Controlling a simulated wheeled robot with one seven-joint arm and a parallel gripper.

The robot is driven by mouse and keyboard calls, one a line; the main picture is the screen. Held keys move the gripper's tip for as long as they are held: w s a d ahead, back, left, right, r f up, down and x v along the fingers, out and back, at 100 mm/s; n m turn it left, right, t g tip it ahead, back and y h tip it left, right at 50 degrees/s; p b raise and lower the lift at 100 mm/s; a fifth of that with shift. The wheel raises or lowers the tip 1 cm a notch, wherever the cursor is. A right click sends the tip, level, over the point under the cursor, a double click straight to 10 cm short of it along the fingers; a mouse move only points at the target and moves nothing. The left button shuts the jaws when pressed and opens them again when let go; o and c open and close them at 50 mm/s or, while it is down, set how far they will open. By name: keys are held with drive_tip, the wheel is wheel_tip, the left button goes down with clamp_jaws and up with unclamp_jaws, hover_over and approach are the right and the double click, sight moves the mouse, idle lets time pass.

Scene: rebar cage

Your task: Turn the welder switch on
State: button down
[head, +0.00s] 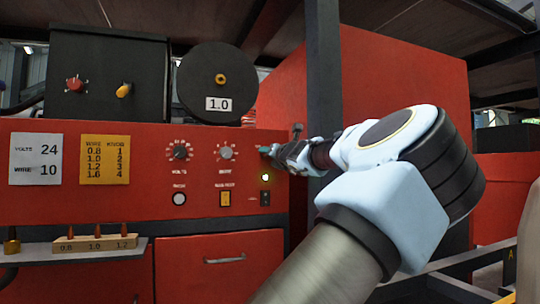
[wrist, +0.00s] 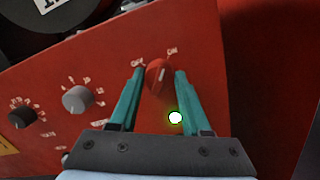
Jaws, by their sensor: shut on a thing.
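The welder switch is a red rotary knob (wrist: 156,78) on the red panel, with an "OFF" label at its upper left and an "ON" label at its upper right. A pale mark on the knob points up and slightly right, toward "ON". My gripper (wrist: 159,74) has its teal fingers on either side of the knob and is shut on it. In the head view my gripper (head: 268,150) reaches the panel's right part and hides the knob. A small indicator lamp (wrist: 175,117) below the knob glows; it is also lit in the head view (head: 265,177).
Two other dials, a grey one (head: 226,152) and a dark one (head: 179,152), sit left of the switch. A yellow rocker (head: 226,198) and a small black switch (head: 265,198) are below. A dark upright post (head: 323,75) stands close beside my arm.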

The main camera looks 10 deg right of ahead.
drive_tip(key=shift+f+m, duration=0.1)
drive_tip(key=shift+m, duration=1)
drive_tip(key=shift+c, duration=1.8)
unclamp_jaws()
drive_tip(key=shift+s, duration=0.1)
drive_tip(key=s+d+f+b, duration=0.1)
drive_tip(key=s, duration=0.9)
drive_tip(key=shift+s+d+b, duration=0.15)
drive_tip(key=shift+s+b, duration=0.1)
drive_tip(key=shift+b, duration=0.05)
